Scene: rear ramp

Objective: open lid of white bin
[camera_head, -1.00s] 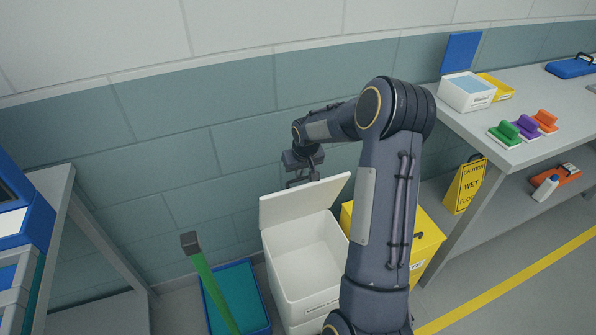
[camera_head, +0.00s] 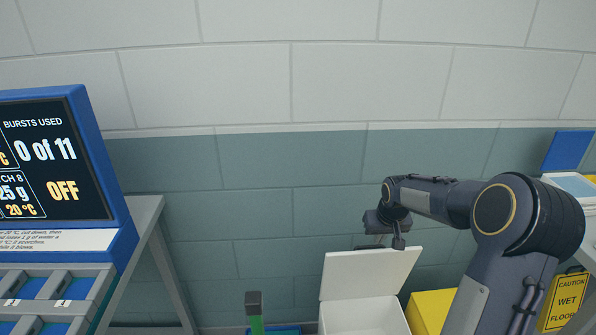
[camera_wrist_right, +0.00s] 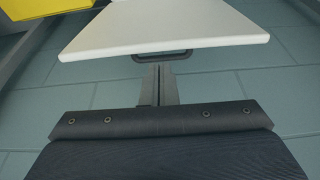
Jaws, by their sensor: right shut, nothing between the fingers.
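The white bin (camera_head: 362,316) stands against the wall, cut off by the bottom of the head view. Its white lid (camera_head: 368,272) is raised, standing steeply open along the bin's far side. In the right wrist view the lid (camera_wrist_right: 165,27) shows as a pale panel with a dark handle (camera_wrist_right: 162,57) at its near edge. My right gripper (camera_head: 397,242) is at the lid's top edge. In the wrist view its fingers (camera_wrist_right: 158,72) are together and empty, close to the handle; I cannot tell if they touch it. My left gripper is out of view.
A yellow bin (camera_head: 428,309) stands right of the white one, with a yellow wet-floor sign (camera_head: 566,300) farther right. A blue-framed display (camera_head: 52,165) and grey rack (camera_head: 150,255) are at left. The tiled wall (camera_head: 270,225) is close behind.

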